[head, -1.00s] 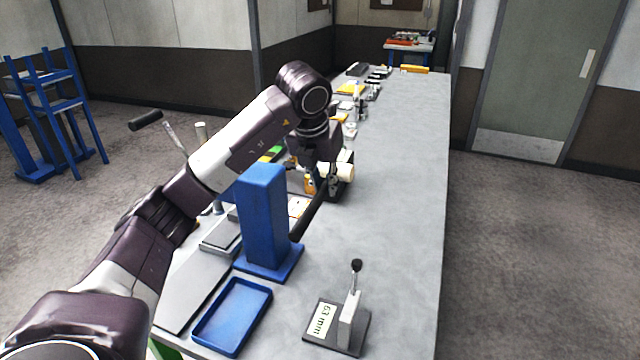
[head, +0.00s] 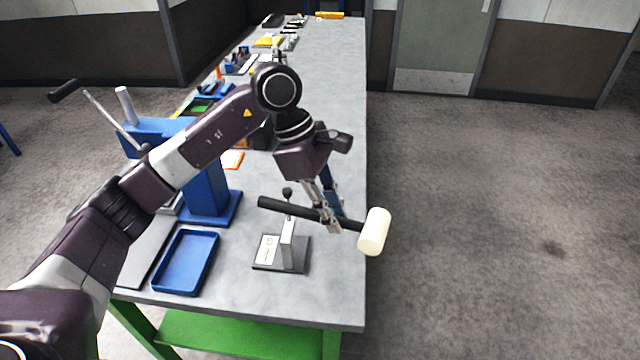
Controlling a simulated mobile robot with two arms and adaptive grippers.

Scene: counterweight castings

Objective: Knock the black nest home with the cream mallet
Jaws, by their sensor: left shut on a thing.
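The cream mallet has a pale cylindrical head (head: 375,232) and a long black handle (head: 283,209). My left gripper (head: 333,226) is shut on the handle close to the head. The mallet is held above the bench, handle pointing left; its head shows over the bench's right edge, in front of the floor. I cannot pick out the black nest with certainty; it may be hidden behind my left arm and gripper. My right gripper is not in view.
A grey stand (head: 289,250) with a dark knob and label is just below the handle. A blue tray (head: 186,290) and blue press (head: 207,190) stand left. Several small items line the bench's far left side. The grey benchtop (head: 325,90) is clear along its right side.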

